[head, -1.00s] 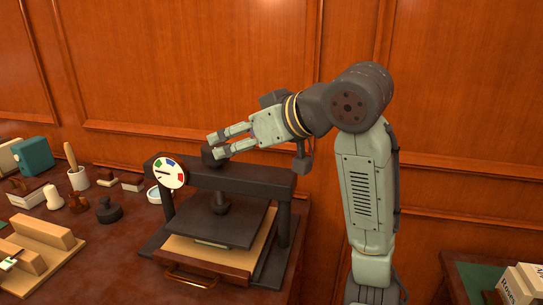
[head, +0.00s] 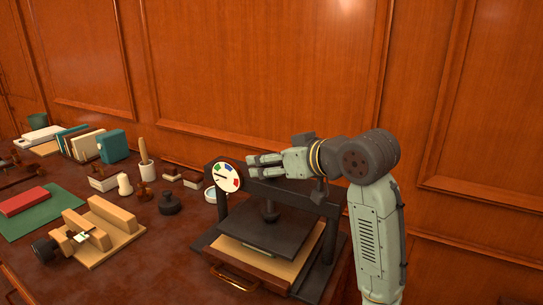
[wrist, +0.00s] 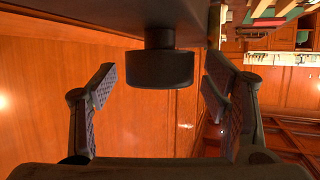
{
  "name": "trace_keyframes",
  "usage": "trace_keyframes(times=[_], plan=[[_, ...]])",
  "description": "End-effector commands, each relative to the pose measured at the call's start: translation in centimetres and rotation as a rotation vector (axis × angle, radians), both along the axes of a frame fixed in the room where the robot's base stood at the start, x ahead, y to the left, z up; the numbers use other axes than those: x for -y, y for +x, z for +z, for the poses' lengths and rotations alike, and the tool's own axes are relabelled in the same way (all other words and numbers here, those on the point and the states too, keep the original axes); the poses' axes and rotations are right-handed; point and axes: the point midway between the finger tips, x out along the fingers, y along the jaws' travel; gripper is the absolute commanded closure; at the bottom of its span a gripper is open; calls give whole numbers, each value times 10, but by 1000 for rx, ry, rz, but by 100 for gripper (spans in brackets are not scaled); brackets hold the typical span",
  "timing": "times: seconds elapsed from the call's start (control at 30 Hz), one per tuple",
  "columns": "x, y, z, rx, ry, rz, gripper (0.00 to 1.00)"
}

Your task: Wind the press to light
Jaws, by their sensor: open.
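The dark press (head: 268,228) stands on the table, with a flat plate under its crossbeam. A round white dial (head: 228,177) with green, blue and red patches is on its front left; its short dark needle seems to point left, outside the colours. My gripper (head: 252,166) is at the top of the press, pointing left, and hides most of the top knob. In the wrist view the dark knob (wrist: 160,68) shows between the spread fingers of my gripper (wrist: 160,95), with gaps on both sides. The jaws are open and hold nothing.
A wooden tray with a brass handle (head: 233,279) sits under the plate. Left of the press are a dark round weight (head: 169,204), a mortar with pestle (head: 146,168), a wooden jig (head: 100,228) and a red block (head: 24,201) on green. The wood-panelled wall (head: 260,80) is close behind.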

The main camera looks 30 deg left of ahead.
Motion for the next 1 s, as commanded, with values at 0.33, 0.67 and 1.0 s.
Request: trace_keyframes(times=[0.33,0.67,1.0], plan=[[-9,3,-4,2,0,-1,31],[-9,3,-4,1,1,-1,48],[-9,3,-4,1,1,-1,70]])
